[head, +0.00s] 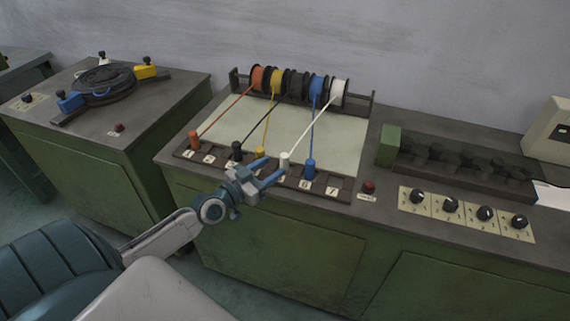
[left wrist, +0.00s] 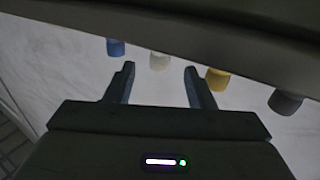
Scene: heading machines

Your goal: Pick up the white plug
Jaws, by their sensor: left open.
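The white plug (head: 285,161) stands upright in the numbered strip at the front of the panel, with a white cord running up to the white spool (head: 339,92). In the left wrist view the white plug (left wrist: 159,61) shows beyond the fingertips, roughly between them. My left gripper (head: 269,171) is open and empty, with its fingers pointing toward the white plug, close to it. The gripper also shows in the left wrist view (left wrist: 158,75). I cannot tell from the head view whether a finger touches the plug. My right gripper is not in view.
The blue plug (head: 310,169) stands right of the white one, and the yellow plug (head: 260,153) stands left. Black (head: 237,151) and orange (head: 194,140) plugs are farther left. A red button (head: 369,187) and several black knobs (head: 451,205) lie to the right.

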